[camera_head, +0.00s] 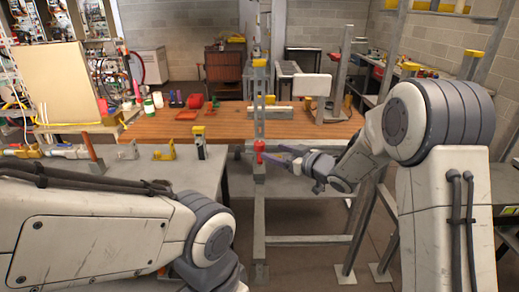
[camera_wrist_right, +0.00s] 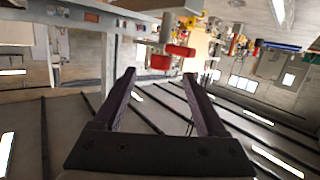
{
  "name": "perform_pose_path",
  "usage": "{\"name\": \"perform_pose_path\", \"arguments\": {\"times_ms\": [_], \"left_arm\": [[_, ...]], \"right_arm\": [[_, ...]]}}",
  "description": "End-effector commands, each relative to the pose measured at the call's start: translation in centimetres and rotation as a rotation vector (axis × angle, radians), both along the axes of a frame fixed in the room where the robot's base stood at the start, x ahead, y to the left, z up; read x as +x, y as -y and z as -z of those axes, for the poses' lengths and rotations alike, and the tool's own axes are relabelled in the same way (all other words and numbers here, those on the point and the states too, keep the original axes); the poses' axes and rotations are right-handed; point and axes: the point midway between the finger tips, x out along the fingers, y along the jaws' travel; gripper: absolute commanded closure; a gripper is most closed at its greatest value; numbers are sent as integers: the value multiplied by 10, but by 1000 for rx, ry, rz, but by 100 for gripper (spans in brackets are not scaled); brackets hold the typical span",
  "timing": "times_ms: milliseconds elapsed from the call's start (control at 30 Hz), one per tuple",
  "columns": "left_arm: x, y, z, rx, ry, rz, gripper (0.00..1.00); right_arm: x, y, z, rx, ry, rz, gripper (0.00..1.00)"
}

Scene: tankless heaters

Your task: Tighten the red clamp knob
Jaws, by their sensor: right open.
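The red clamp knob (camera_head: 260,146) sits on the grey upright post of the metal frame, near the middle of the head view. In the right wrist view, a red knob (camera_wrist_right: 160,62) shows just beyond the fingertips, with a second red part (camera_wrist_right: 181,51) behind it. My right gripper (camera_head: 275,153) reaches in from the right, its fingers pointing left at the knob. In the right wrist view, the gripper (camera_wrist_right: 160,75) is open, with nothing seen held between its fingers. Contact with the knob cannot be told. My left arm crosses the lower left; its gripper is out of view.
A grey metal frame (camera_head: 259,215) stands around the knob. Behind it is a wooden bench (camera_head: 220,125) with red, purple and white items. A grey table (camera_head: 185,172) at left carries a yellow bracket (camera_head: 164,153) and a black-and-yellow block (camera_head: 199,142).

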Motion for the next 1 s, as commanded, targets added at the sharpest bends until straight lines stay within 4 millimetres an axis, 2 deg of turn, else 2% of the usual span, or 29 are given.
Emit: {"name": "perform_pose_path", "arguments": {"times_ms": [33,200,367,800,1000], "left_arm": [[0,0,4,0,0,0,100],[0,0,7,0,0,0,100],[0,0,5,0,0,0,100],[0,0,-16,0,0,0,100],[0,0,-20,0,0,0,100]], "right_arm": [[4,10,8,45,22,-35,26],[0,24,11,158,76,-148,26],[-1,24,9,194,91,-188,26],[45,-35,8,195,92,-191,26],[59,-51,9,194,91,-188,26]]}}
